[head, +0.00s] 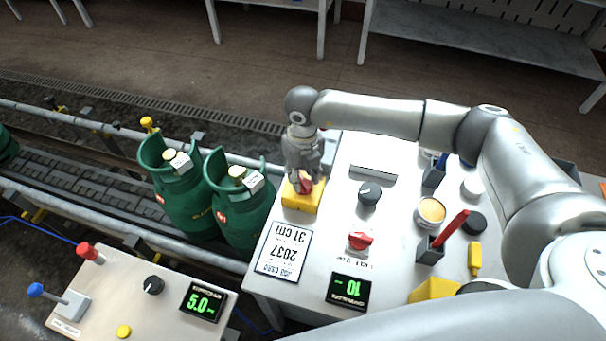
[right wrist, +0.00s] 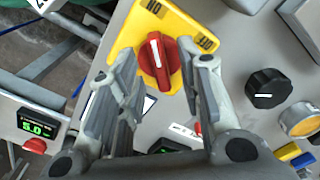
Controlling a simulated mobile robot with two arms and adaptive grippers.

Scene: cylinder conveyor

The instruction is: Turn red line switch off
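The red line switch is a red rotary knob (head: 304,184) on a yellow plate (head: 301,203) at the far left of the grey panel. In the right wrist view the knob (right wrist: 158,64) has a white pointer line. The line points roughly up toward the ON label, with OFF to its right on the yellow plate (right wrist: 182,22). My right gripper (head: 304,168) is right over the knob, pointing down. In the right wrist view its fingers (right wrist: 160,72) are apart on either side of the knob; I cannot tell whether they touch it. My left gripper is not in view.
A black dial (head: 369,194), a second red knob (head: 360,240), a green display (head: 349,290) and a holder with a red marker (head: 451,232) share the panel. Green gas cylinders (head: 242,205) stand on the conveyor at left. A second control panel (head: 120,300) is at lower left.

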